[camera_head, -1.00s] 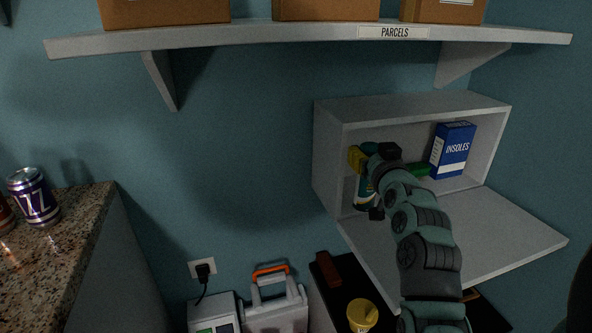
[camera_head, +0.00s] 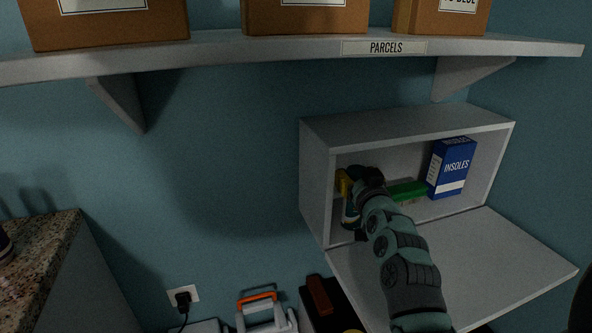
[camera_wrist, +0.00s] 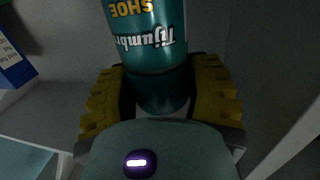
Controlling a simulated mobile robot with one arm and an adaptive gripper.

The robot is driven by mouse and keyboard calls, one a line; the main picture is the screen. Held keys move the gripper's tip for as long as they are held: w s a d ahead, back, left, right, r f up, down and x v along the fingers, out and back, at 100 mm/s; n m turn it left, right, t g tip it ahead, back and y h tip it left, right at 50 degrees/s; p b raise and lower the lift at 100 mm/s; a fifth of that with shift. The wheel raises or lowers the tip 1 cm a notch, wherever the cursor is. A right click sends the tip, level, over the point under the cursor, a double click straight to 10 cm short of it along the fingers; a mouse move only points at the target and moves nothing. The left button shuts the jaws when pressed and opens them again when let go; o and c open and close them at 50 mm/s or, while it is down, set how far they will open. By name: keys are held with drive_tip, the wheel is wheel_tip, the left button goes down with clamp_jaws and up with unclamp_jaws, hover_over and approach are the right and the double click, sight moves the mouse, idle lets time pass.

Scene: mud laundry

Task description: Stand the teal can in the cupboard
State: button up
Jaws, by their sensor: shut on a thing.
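The teal can, marked "SHOE", is between the yellow fingers of my gripper (camera_wrist: 160,95) in the wrist view, and its label (camera_wrist: 147,32) reads upside down there. In the head view my gripper (camera_head: 347,187) is inside the left part of the open wall cupboard (camera_head: 318,180), shut on the can. A small part of the can (camera_head: 350,214) shows below the fingers, close to the cupboard floor and looking upright. My arm hides much of it, and I cannot tell whether its base touches the floor.
A blue "INSOLES" box (camera_head: 451,168) stands at the cupboard's right, with a green object (camera_head: 407,191) lying left of it, partly behind my arm. The lowered door (camera_head: 500,262) is otherwise bare. The parcels shelf (camera_head: 300,45) runs above. A toolbox with an orange handle (camera_head: 257,297) is below.

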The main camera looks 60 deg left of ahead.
drive_tip(key=shift+f, duration=0.15)
drive_tip(key=o, duration=1.3)
drive_tip(key=shift+w, duration=0.1)
drive_tip(key=shift+r, duration=0.2)
drive_tip(key=shift+d, duration=0.4)
drive_tip(key=v, duration=0.7)
drive_tip(key=b+v, duration=0.1)
drive_tip(key=v, duration=0.3)
drive_tip(key=shift+s+r, duration=0.1)
drive_tip(key=shift+s, duration=0.25)
